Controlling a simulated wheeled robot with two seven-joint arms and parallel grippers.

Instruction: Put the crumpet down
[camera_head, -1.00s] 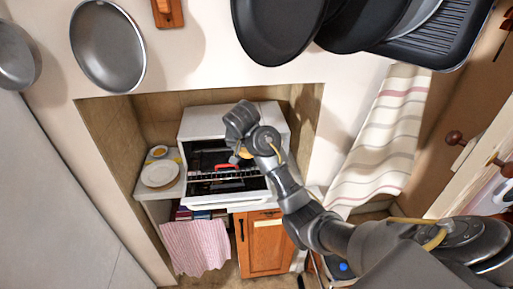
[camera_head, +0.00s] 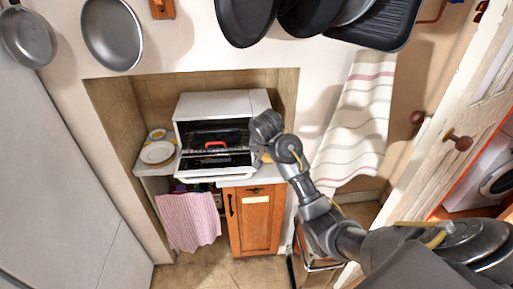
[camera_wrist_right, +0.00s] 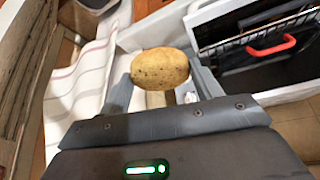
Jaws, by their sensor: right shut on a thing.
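The crumpet (camera_wrist_right: 160,68), a round golden-brown piece with dark specks, sits between the two fingers of my right gripper (camera_wrist_right: 160,82) in the right wrist view. In the head view my right gripper (camera_head: 258,157) hangs at the right front of the white oven, and a small tan bit of the crumpet may show there, mostly hidden. My left gripper is in neither view.
The oven (camera_head: 222,104) is open, with a rack and a red handle (camera_head: 215,144) inside. A white plate (camera_head: 157,152) lies on the counter to its left. A wooden cabinet (camera_head: 256,222) stands below. A striped towel (camera_head: 345,140) hangs to the right.

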